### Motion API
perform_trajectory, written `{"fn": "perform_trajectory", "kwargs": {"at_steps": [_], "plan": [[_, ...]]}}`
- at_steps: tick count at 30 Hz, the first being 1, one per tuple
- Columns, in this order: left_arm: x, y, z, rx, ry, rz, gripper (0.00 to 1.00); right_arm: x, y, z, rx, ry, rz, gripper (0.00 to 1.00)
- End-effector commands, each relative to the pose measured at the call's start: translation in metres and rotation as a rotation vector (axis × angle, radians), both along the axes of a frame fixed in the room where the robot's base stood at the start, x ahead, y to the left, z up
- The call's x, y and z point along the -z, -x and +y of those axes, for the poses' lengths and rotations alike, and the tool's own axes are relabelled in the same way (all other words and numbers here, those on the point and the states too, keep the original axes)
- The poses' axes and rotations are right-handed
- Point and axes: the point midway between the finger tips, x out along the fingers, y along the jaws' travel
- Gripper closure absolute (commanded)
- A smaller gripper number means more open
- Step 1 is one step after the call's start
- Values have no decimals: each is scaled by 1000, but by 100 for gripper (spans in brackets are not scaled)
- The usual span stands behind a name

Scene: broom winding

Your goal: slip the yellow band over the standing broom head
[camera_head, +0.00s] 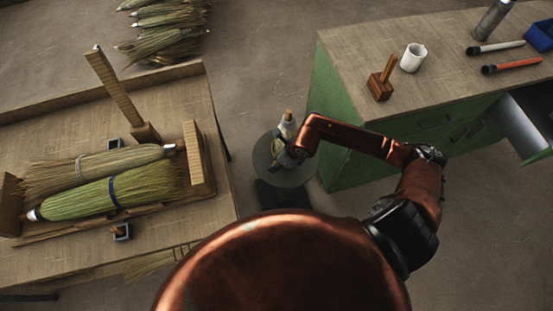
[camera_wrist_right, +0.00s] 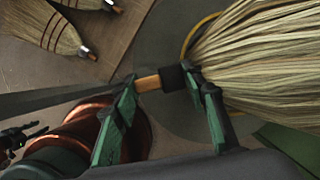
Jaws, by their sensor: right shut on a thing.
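The standing broom head (camera_head: 286,125) is pale straw with a wooden peg on top, on a dark round base. In the right wrist view its bristles (camera_wrist_right: 265,55) spread to the right from a black collar. The yellow band (camera_wrist_right: 187,41) shows as a thin arc beside the broom's shoulder; the rest is hidden behind bristles and a finger. My right gripper (camera_head: 288,157) is at the broom head. In the wrist view its green fingers (camera_wrist_right: 162,80) are apart, with peg and collar between them in the picture. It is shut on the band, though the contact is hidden. My left gripper is not identifiable.
A bench (camera_head: 222,197) at left carries two lying brooms and a wooden post. A green cabinet (camera_head: 345,150) stands close right of the base, with a mug (camera_head: 413,57), wooden block and tools on top. Its drawer (camera_head: 520,125) is open.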

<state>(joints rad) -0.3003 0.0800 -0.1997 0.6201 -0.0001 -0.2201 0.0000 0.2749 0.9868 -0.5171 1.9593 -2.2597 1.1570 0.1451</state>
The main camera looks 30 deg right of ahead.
Motion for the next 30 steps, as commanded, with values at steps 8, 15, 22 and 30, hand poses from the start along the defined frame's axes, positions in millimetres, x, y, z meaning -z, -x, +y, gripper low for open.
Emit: {"fn": "perform_trajectory", "kwargs": {"at_steps": [8,15,22,30], "plan": [[15,6,0,0,0,10,60,24,1,0,1,0,2,85],[26,10,0,1,0,17,60,42,0,0,0,-1,2,85],[34,14,0,1,0,23,60,56,0,0,0,1,1,85],[38,15,0,1,1,26,60,63,0,0,0,0,0,85]]}}
